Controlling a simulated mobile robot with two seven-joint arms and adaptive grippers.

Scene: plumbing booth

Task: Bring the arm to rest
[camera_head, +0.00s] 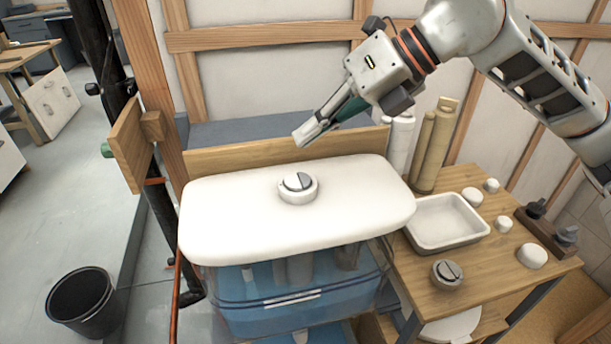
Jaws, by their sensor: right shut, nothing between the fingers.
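My right gripper (306,138) is shut and empty. It hangs in the air above the back of the white cistern lid (230,215), pointing down to the left. My right arm comes in from the upper right. The lid lies on the clear blue-tinted tank (255,317), and a round grey-and-white flush button (298,187) sits in the lid's middle. The gripper is apart from the button, behind it in the picture. My left gripper is not in view.
A wooden table (490,295) at the right holds a white tray (447,222), a second round button (447,273), several white caps and upright tubes (432,145). A black bucket (83,302) stands on the floor at left. A wooden-framed wall (265,75) rises behind.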

